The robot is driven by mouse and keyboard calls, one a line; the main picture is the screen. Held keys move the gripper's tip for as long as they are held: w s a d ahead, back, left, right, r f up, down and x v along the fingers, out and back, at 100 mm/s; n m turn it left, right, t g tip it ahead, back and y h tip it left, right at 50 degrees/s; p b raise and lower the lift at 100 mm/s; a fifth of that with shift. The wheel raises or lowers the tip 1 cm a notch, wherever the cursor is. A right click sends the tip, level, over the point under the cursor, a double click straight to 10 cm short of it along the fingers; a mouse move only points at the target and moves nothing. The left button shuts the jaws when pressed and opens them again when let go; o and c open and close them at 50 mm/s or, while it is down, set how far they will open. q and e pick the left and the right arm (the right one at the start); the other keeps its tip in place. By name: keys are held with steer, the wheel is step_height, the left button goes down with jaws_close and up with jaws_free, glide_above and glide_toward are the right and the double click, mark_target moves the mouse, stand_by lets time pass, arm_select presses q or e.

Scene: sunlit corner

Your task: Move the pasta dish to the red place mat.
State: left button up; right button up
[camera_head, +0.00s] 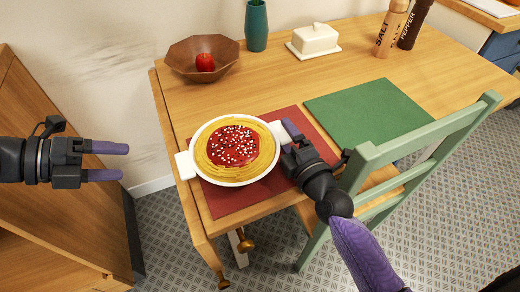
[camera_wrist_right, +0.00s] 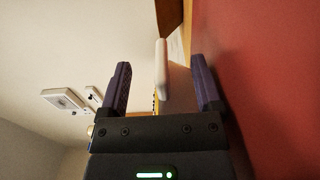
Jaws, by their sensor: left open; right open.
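The pasta dish (camera_head: 198,149), a white round dish with two handles, holds yellow pasta with red sauce and white bits. It sits over the red place mat (camera_head: 262,191), which also fills the right of the right wrist view (camera_wrist_right: 275,90). Its left handle reaches past the mat's left edge. The dish hides part of the mat. My right gripper (camera_head: 288,131) is open at the dish's right handle. In the right wrist view the white handle (camera_wrist_right: 161,70) shows between its fingers, with gaps on both sides. My left gripper (camera_head: 127,162) is open and empty, left of the table.
A green place mat (camera_head: 368,120) lies to the right, with a green chair (camera_head: 420,150) in front. A brown bowl (camera_head: 180,60) with a red apple (camera_head: 205,62), a teal vase (camera_head: 256,27), a butter dish (camera_head: 315,40) and salt and pepper mills (camera_head: 391,28) stand behind.

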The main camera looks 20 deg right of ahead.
step_height(320, 180, up, 10)
stand_by(0.5)
